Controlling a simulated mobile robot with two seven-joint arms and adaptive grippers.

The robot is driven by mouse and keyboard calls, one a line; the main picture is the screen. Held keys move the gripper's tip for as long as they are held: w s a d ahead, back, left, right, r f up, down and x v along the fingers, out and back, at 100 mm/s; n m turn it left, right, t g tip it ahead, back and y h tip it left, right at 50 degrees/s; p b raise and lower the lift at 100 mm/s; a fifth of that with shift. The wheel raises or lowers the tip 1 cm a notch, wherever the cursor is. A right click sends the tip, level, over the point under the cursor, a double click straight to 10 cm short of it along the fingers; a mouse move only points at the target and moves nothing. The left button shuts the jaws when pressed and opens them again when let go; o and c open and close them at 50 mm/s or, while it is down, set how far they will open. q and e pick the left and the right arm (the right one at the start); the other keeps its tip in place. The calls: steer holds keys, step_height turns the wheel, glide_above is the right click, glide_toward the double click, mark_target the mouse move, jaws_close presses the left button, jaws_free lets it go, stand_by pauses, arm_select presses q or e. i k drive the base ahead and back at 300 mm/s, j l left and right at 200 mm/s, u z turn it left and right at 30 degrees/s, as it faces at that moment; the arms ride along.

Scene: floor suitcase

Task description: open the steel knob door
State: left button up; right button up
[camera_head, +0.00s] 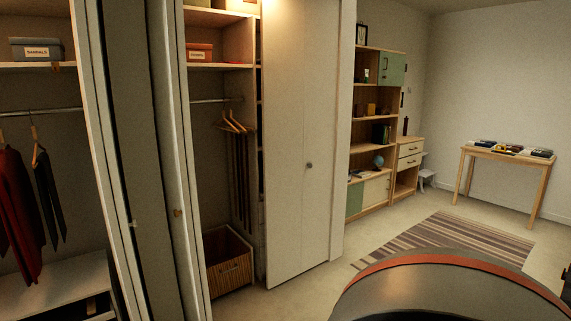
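A pale folding door (285,130) with two tall panels stands in the middle of the view. A small round grey steel-looking knob (309,165) sits on it, close to the seam between the panels. The door looks shut or nearly flat across its part of the wardrobe, and I see no clear gap at the seam. To its left, other folded door panels (135,150) stand open, with a brass-coloured knob (177,212) on one edge. Neither of my grippers shows in this view.
Open wardrobe bays hold boxes (37,49), hanging clothes (20,215), hangers (232,122) and a wicker basket (229,262). A shelf unit (358,140) stands right of the door. A striped rug (447,240) and a wooden table (507,156) lie farther right. Floor before the door is clear.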

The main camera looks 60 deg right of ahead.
mark_target(321, 17)
steer(key=z, duration=2.05)
steer(key=i+l+z, duration=0.2)
steer(key=i+z, duration=0.15)
steer(key=i, duration=0.2)
steer(key=i+z, duration=0.35)
steer(key=i, duration=1.15)
steer(key=i+l+u, duration=0.1)
steer(key=i, duration=0.65)
steer(key=i+l+u, duration=0.1)
steer(key=i, duration=0.65)
